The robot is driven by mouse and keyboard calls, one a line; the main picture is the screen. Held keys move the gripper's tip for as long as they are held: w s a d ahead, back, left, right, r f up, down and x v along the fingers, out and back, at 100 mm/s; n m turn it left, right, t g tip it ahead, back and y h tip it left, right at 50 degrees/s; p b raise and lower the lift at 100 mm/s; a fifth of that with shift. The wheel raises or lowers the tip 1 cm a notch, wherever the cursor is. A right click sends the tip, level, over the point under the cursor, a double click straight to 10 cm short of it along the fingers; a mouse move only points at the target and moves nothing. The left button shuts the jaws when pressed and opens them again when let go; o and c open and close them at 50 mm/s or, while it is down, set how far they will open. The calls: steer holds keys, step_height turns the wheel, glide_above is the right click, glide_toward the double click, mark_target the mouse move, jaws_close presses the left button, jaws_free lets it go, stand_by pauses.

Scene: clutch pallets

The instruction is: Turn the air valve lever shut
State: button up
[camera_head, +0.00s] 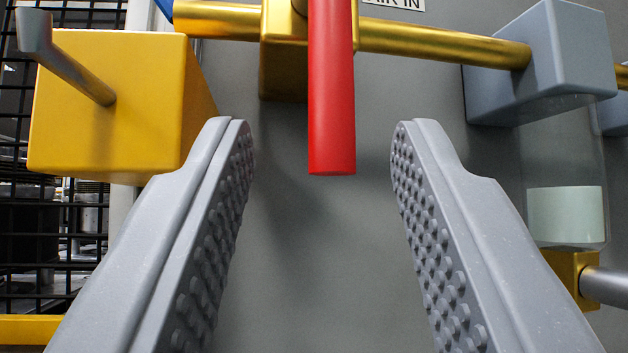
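The air valve lever (332,95) is a red bar that hangs straight down across the brass pipe (430,45). Its upper end is cut off by the top of the picture. The brass valve body (284,60) sits behind the lever. My gripper (322,130) is open, with one studded grey finger on each side of the lever's lower end. There is a gap on both sides, and I see no contact. How far the fingertips are from the lever in depth is hard to tell.
A yellow box (105,110) with a grey handle (65,60) stands left, close to the left finger. A grey panel (310,270) lies behind; black mesh (35,220) is far left.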

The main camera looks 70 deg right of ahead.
steer(key=v, duration=0.9)
steer(key=shift+d, duration=0.1)
